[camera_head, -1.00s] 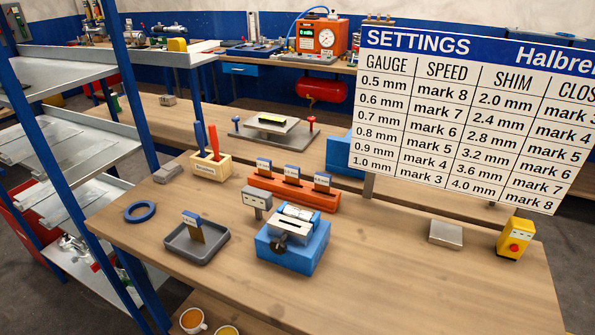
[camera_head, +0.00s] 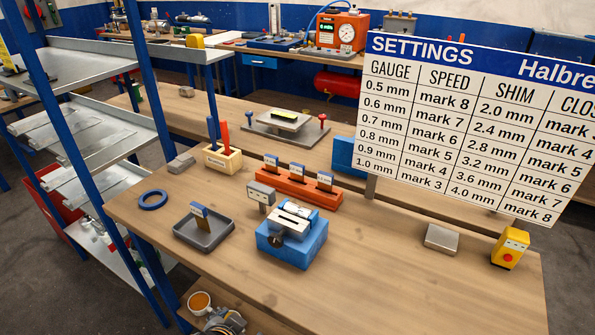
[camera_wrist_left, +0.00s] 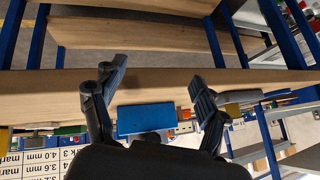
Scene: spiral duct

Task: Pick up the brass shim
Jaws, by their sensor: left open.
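The brass shim (camera_head: 205,224) stands in the dark grey tray (camera_head: 184,239) at the front left of the wooden bench in the head view. It has a blue and white label (camera_head: 199,210) at its top and leans slightly. My left gripper (camera_wrist_left: 156,88) shows in its wrist view, with its two dark fingers spread wide and nothing held between them. I cannot make out the shim in that view. A grey mechanical thing (camera_head: 224,321) is cut off at the bottom of the head view; I cannot tell what it is. My right gripper is not in view.
Right of the tray is a blue fixture (camera_head: 292,243), with an orange rack (camera_head: 297,190) of labelled shims behind it. Metal shelving with blue posts (camera_head: 130,70) stands left.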

